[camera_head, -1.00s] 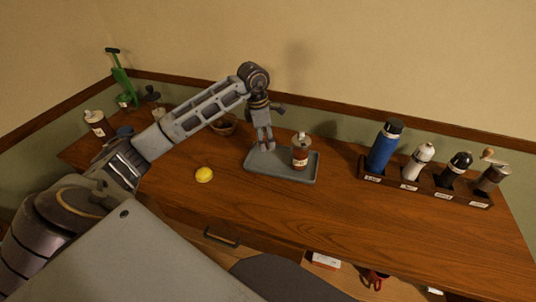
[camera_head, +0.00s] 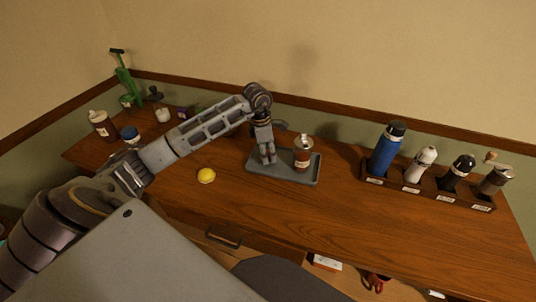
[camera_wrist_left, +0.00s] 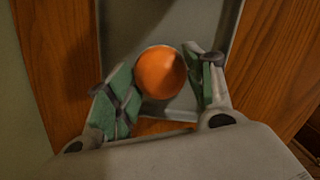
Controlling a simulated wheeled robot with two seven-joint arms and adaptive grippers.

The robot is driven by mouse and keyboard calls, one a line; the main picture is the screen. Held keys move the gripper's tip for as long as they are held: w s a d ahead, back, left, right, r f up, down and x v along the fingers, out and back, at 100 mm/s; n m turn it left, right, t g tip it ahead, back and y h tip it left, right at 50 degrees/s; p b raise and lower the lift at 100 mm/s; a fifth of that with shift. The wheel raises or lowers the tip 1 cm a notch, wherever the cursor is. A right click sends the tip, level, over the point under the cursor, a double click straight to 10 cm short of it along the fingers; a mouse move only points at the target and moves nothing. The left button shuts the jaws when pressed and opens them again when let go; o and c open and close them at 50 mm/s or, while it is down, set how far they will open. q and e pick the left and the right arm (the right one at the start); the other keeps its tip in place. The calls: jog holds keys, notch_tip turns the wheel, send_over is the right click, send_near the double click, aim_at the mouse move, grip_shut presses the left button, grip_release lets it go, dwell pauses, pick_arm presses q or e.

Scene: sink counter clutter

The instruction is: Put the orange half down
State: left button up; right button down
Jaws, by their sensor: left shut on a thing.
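My left gripper (camera_head: 267,157) reaches down over the left part of a grey tray (camera_head: 310,181) on the wooden counter. In the left wrist view its green-padded fingers (camera_wrist_left: 163,88) are shut on the orange half (camera_wrist_left: 160,72), whose rounded orange skin faces the camera. The tray (camera_wrist_left: 172,22) lies below it there. I cannot tell whether the orange half touches the tray. In the head view the orange half is hidden by the gripper. My right gripper is not in view.
A brown labelled bottle (camera_head: 303,152) stands on the tray, right of my gripper. A yellow fruit (camera_head: 206,175) lies on the counter to the left. A rack (camera_head: 427,192) with a blue flask (camera_head: 386,150) and several grinders stands at right. The counter front is mostly clear.

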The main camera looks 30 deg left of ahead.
pick_arm(q)
jog(key=shift+f, duration=0.7)
jog(key=shift+f, duration=0.2)
jog(key=o, duration=1)
jog(key=shift+r, duration=0.2)
jog(key=r, duration=0.4)
jog(key=a+r, duration=0.1)
jog(key=r, duration=0.3)
jog(key=s+r, duration=0.1)
jog(key=r, duration=0.3)
jog(key=shift+a, duration=0.2)
